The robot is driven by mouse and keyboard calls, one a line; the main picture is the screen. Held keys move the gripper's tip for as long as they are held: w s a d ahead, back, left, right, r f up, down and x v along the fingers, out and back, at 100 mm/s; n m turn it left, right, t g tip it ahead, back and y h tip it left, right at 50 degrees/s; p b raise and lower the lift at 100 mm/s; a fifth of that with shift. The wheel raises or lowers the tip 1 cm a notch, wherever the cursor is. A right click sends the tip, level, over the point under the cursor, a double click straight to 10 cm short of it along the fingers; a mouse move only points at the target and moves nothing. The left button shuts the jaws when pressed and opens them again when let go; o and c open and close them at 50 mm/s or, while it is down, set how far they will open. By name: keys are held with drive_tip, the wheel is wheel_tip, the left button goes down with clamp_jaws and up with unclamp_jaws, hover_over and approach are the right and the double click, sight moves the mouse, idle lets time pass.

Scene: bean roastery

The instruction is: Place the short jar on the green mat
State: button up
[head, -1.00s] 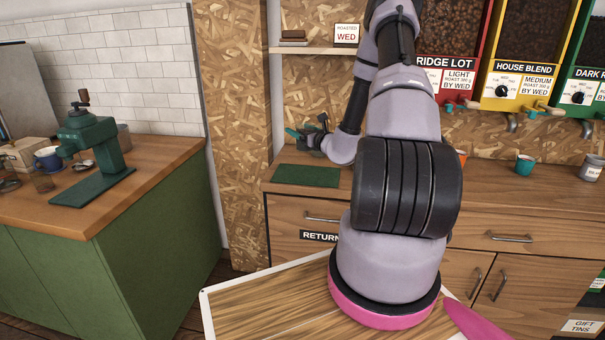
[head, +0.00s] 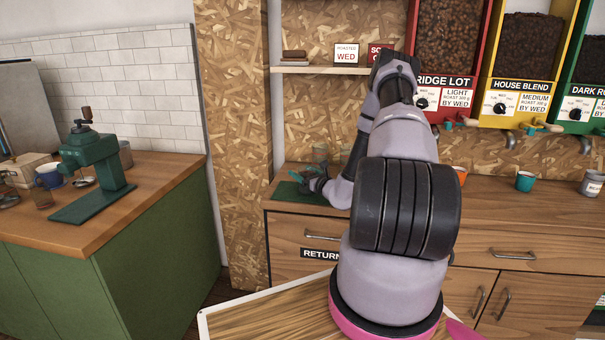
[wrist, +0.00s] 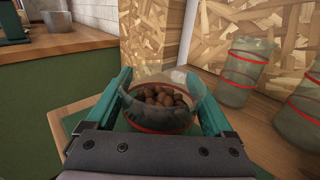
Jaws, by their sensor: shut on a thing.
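The short jar (wrist: 160,102) is clear glass with a red band and brown beans inside. In the wrist view it sits between the two teal fingers of my gripper (wrist: 160,110), which is shut on it. In the head view my gripper (head: 305,180) is low over the green mat (head: 288,195) on the counter's left end. The jar is hard to make out there. In the wrist view a strip of the green mat (wrist: 76,119) shows left of the fingers. I cannot tell whether the jar's base touches the mat.
Two taller glass jars with red bands, one nearer the wall (wrist: 246,70) and one at the right edge (wrist: 298,112), stand right of my gripper. A teal cup (head: 525,181) stands farther right on the counter (head: 490,200). A shelf (head: 325,69) hangs above.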

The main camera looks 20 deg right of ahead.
drive_tip(key=shift+f, duration=0.1)
drive_tip(key=o, duration=1.5)
